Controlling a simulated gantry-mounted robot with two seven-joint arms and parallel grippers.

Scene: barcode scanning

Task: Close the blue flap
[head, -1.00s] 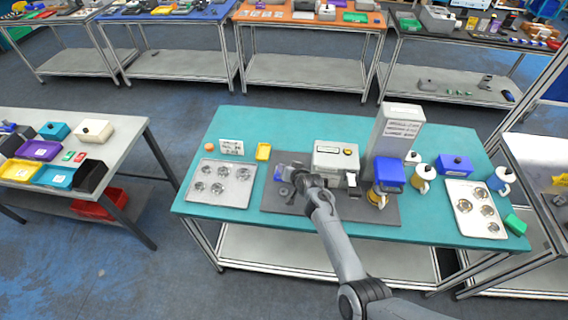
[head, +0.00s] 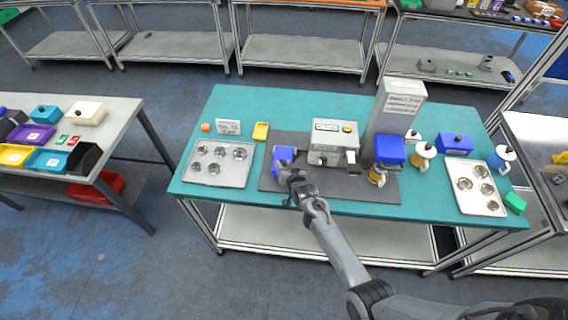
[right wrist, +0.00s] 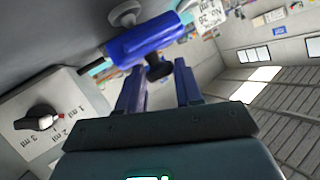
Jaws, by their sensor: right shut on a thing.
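A blue flap (head: 284,152) stands up at the left part of the dark mat, just beyond my right gripper (head: 282,165). In the right wrist view the blue flap (right wrist: 145,40) is a thick blue piece with a black knob (right wrist: 158,70) on its near side. My right gripper (right wrist: 160,85) is shut on this black knob, with a finger on each side. The flap's lower part and whatever it is fixed to are mostly hidden behind my gripper in the head view. My left gripper is not in view.
A grey machine (head: 335,142) stands right of the flap; a panel with a dial (right wrist: 38,118) shows in the wrist view. A tall grey box (head: 398,105), a blue-topped container (head: 389,151) and mugs stand further right. A metal tray (head: 218,163) lies left.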

